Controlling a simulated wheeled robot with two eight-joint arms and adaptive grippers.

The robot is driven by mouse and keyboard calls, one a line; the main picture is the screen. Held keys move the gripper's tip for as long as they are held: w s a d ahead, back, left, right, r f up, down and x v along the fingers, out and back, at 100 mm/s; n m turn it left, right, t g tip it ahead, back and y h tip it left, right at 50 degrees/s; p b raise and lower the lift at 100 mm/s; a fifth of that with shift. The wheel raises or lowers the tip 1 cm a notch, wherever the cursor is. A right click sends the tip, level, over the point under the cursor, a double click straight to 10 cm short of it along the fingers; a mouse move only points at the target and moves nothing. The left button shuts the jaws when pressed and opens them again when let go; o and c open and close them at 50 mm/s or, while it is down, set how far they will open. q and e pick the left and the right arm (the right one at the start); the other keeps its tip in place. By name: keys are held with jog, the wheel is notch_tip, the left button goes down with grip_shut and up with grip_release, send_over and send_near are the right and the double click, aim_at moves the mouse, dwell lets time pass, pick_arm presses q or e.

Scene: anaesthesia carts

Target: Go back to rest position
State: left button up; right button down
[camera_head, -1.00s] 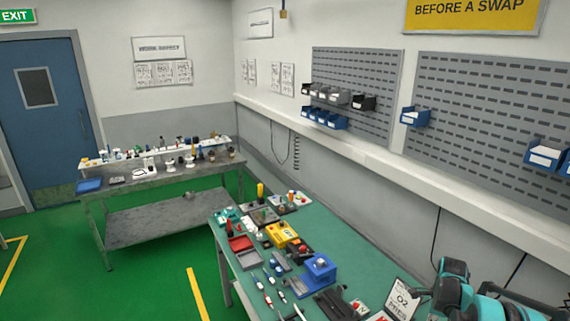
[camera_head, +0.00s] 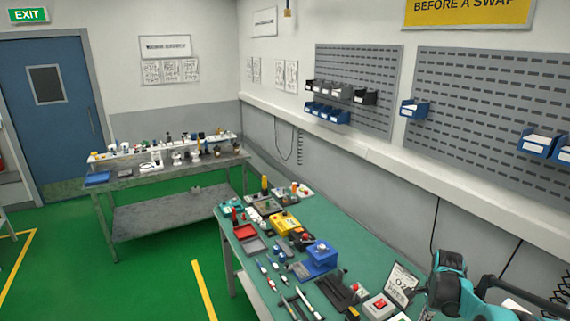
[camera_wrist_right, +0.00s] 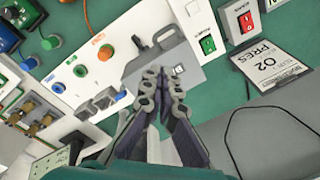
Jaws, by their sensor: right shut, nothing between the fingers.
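My right gripper (camera_wrist_right: 165,105) shows in the right wrist view with its two grey fingers close together and nothing between them. It is over or beside a white panel (camera_wrist_right: 100,70) with coloured knobs and a grey box with a handle (camera_wrist_right: 165,60); I cannot tell the gap. In the head view my teal right arm (camera_head: 452,285) is at the lower right, and its gripper is not seen there. My left gripper is not in view.
A green-topped bench (camera_head: 365,240) holds several tools, a yellow box (camera_head: 285,223), a blue device (camera_head: 320,255) and an O2 card (camera_head: 402,282). A grey bench (camera_head: 130,182) stands behind at left. Blue bins (camera_head: 414,110) hang on the wall pegboard. Green floor at left is mostly clear.

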jog(key=s+a+n+t+b, duration=0.2)
jog(key=s+a+n+b, duration=0.35)
jog(key=a, duration=0.25)
jog(key=s+a+n+t+b, duration=0.1)
jog(key=s+a+n+b, duration=0.3)
jog(key=a+n+b, duration=0.3)
jog(key=s+a+f+n+t+b, duration=0.3)
jog(key=s+a+f+n+b, duration=0.5)
jog(key=s+a+f, duration=0.1)
jog(key=shift+s+a+f+n, duration=0.15)
jog(key=shift+s+a+n, duration=0.35)
jog(key=shift+s, duration=0.7)
